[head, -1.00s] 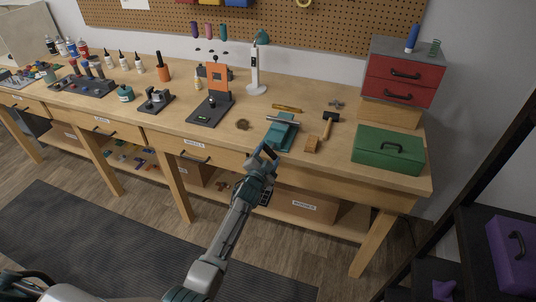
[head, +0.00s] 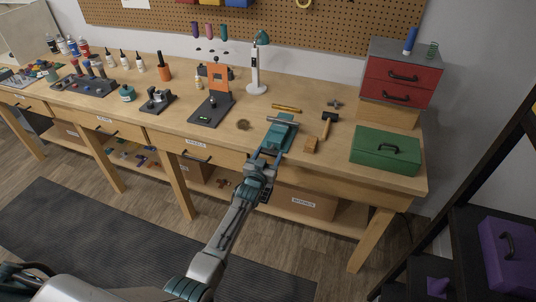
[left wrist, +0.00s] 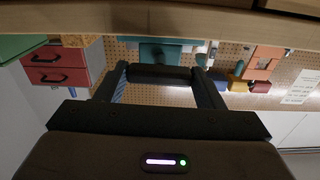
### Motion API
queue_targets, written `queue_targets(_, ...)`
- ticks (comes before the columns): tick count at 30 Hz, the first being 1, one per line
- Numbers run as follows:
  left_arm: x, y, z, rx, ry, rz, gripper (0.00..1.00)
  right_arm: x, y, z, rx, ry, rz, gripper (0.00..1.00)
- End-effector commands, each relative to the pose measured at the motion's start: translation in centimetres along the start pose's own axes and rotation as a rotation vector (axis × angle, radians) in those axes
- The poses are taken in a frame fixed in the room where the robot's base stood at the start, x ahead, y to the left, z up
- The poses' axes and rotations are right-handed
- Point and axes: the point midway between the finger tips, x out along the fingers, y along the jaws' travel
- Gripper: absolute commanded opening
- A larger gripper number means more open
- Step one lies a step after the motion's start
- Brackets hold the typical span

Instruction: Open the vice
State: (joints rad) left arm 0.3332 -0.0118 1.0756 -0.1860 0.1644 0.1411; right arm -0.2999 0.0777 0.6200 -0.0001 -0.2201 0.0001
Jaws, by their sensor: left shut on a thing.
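The teal vice (head: 277,136) sits at the front edge of the workbench, with a silver bar (head: 282,121) across its top. My left gripper (head: 270,153) is at the front end of the vice. In the left wrist view, the vice's teal body (left wrist: 158,53) is at the top centre, and a dark bar (left wrist: 158,73) lies crosswise between the two fingers of my left gripper (left wrist: 162,75). The gripper is shut on this bar at the vice's front. The gap between the vice jaws is not clear. My right gripper is not in view.
A wooden block (head: 311,145) and a hammer (head: 327,125) lie right of the vice, and a green toolbox (head: 386,153) stands farther right. A brass-coloured rod (head: 287,108) lies behind it. A small ring (head: 243,125) and an orange stand (head: 216,80) are to the left.

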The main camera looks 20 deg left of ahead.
Motion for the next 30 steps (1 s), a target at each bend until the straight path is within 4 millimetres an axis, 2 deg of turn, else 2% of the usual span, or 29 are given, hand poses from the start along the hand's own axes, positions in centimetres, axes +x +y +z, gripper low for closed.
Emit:
queue_targets(19, -0.03, 0.02, 0.09, -0.049, -0.001, 0.000, 0.39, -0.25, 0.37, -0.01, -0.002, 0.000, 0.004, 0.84)
queue_targets(20, -0.03, 0.02, 0.09, -0.049, -0.001, 0.000, 0.68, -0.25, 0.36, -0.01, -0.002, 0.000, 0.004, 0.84)
queue_targets(22, -0.03, 0.02, 0.08, -0.049, -0.001, 0.000, 0.81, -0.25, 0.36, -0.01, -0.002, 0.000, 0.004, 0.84)
queue_targets(30, -0.03, 0.01, 0.04, -0.047, 0.000, 0.000, 0.84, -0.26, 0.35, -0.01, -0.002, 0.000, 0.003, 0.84)
